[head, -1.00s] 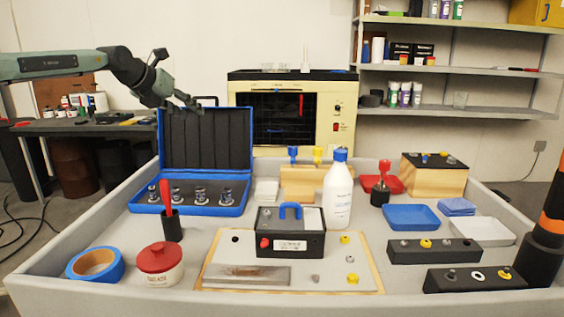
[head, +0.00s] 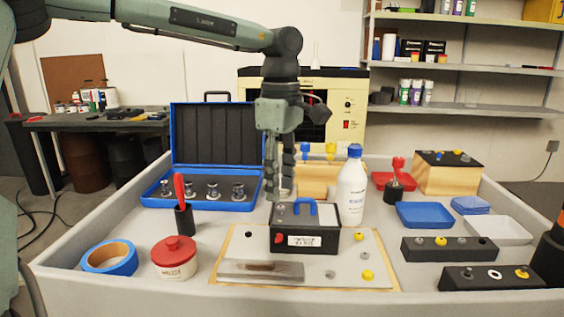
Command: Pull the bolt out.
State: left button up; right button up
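A black box (head: 290,240) with a blue handle (head: 298,207) stands on a pale board in the middle of the bench. A small grey bolt-like piece (head: 281,209) shows on its top, left of the handle; I cannot tell whether it is the bolt. My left gripper (head: 279,190) points straight down above the box's back left part. Its two fingers look apart with a gap between them, and no held thing is clear. Whether the tips touch the box I cannot tell. My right gripper is out of view.
A blue case (head: 165,201) with several metal parts stands behind left. A white bottle (head: 351,195) stands close on the right. A red-handled tool (head: 182,205), a red-lidded jar (head: 174,262) and blue tape (head: 98,270) are left. Black blocks (head: 425,252) and trays (head: 425,215) are right.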

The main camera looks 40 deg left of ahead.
aim_at(281, 207)
pick_arm(q)
jog(key=shift+f, duration=1.6)
jog(key=shift+r, duration=0.1)
grip_shut()
